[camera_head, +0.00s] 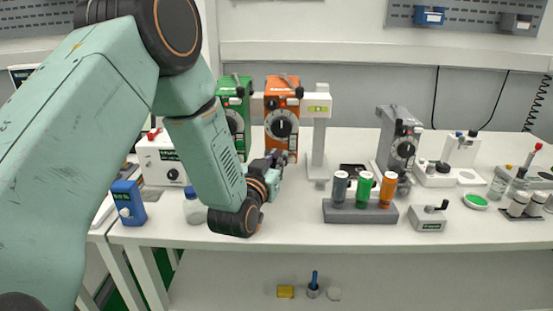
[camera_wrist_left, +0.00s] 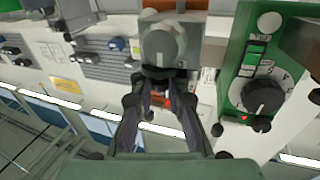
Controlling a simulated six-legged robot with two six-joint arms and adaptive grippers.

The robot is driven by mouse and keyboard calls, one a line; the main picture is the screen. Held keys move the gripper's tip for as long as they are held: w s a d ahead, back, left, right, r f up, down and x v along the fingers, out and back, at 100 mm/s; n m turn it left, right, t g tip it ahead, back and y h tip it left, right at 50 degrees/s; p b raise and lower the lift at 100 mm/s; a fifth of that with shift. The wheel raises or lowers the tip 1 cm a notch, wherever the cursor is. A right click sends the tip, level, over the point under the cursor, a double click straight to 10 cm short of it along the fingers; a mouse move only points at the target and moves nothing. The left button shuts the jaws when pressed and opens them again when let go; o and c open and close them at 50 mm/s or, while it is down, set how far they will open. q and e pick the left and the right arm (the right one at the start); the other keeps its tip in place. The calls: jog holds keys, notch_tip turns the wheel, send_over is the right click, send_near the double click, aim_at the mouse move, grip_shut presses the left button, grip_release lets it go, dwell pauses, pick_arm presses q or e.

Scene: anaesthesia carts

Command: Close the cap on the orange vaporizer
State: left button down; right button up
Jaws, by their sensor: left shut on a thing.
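The exact contact and whether the cap is seated are hard to see. My right gripper is not in view.
A green vaporizer (camera_head: 236,112) stands close left of the orange one, and a white post (camera_head: 319,140) to its right. A grey rack (camera_head: 350,212) with grey, green and orange bottles is at the front right.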

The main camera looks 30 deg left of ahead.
pick_arm(q)
jog(key=shift+w+n+y, duration=0.2)
jog(key=shift+n+y, duration=0.5)
jog(key=shift+y, duration=0.4)
dwell(0.3)
jog(key=shift+w+a+r+n+g+y, duration=0.1)
jog(key=shift+n+g+y, duration=0.2)
jog(key=shift+n+y, duration=0.25)
jog(key=shift+w+a+n+g+y, duration=0.1)
jog(key=shift+n+g+y, duration=0.25)
jog(key=shift+y, duration=0.3)
jog(key=shift+w+a+n+g+y, duration=0.15)
jog(key=shift+n+g+y, duration=0.25)
jog(key=shift+n+y, duration=0.3)
jog(key=shift+a+n+g+y, duration=0.1)
jog(key=shift+n+g+y, duration=0.35)
jog(key=shift+y, duration=0.35)
jog(key=shift+a+n+g+y, duration=0.15)
jog(key=shift+n+g+y, duration=0.35)
jog(key=shift+y, duration=0.3)
jog(key=c, duration=1.3)
grip_release()
notch_tip(320, 180, up, 10)
jog(key=shift+f, duration=0.1)
